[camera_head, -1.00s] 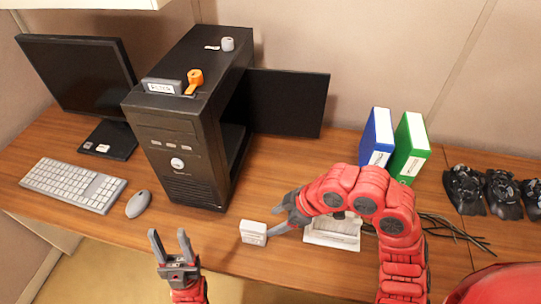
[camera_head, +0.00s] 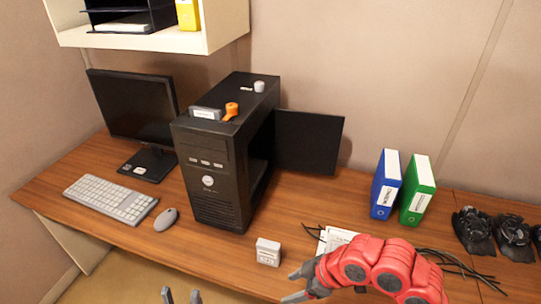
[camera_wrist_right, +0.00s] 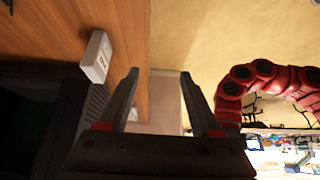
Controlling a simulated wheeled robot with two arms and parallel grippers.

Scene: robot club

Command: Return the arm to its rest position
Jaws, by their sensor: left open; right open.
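My right arm (camera_head: 375,268) is red and bent over the front right of the desk. Its gripper (camera_head: 297,284) is open and empty, in front of and to the right of a small white box (camera_head: 268,252), apart from it. In the right wrist view the open fingers (camera_wrist_right: 158,80) have nothing between them, and the white box (camera_wrist_right: 97,57) lies to their left. My left gripper (camera_head: 181,296) is at the bottom edge in the head view, only its fingertips showing, apart and empty.
A black computer tower (camera_head: 208,175) stands mid-desk, with a monitor (camera_head: 135,105), keyboard (camera_head: 110,198) and mouse (camera_head: 167,218) to its left. Blue (camera_head: 385,185) and green (camera_head: 418,190) binders stand right of centre. Dark cables (camera_head: 450,262) lie behind my right arm.

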